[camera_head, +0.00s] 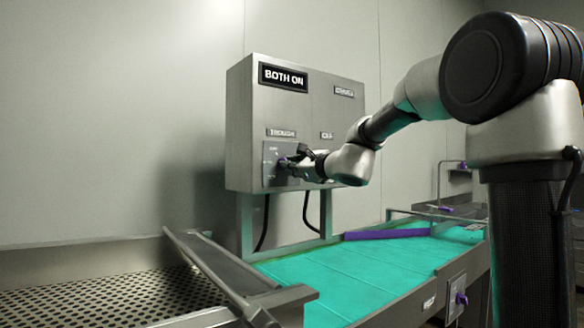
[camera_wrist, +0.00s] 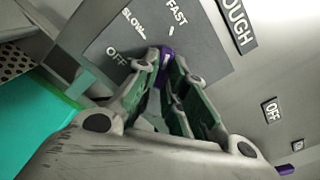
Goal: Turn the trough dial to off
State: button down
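The trough dial (camera_wrist: 166,54) is a purple knob on a grey plate (camera_wrist: 105,45) marked OFF, SLOW and FAST in the wrist view. My gripper (camera_wrist: 166,68) has its fingers on either side of the knob, close in and seemingly gripping it. The knob's upper end shows between the fingertips and seems to point toward FAST; the rest is hidden by the fingers. In the head view my gripper (camera_head: 284,164) is at the plate on the lower left of the steel control box (camera_head: 240,130). The display (camera_head: 283,78) reads BOTH ON.
An OFF label (camera_wrist: 271,110) and a purple part (camera_wrist: 286,169) lie to the right in the wrist view. Below the box is a turquoise trough (camera_head: 350,270) with a purple bar (camera_head: 388,233). A perforated metal tray (camera_head: 90,305) is at lower left.

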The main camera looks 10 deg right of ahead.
jog(key=shift+n, duration=0.5)
jog(key=shift+r+n, duration=0.2)
jog(key=shift+n, duration=4.5)
jog(key=shift+r+n, duration=0.15)
jog(key=shift+n, duration=4.55)
jog(key=c, duration=1.5)
grip_release()
jog(key=shift+s+r, duration=0.1)
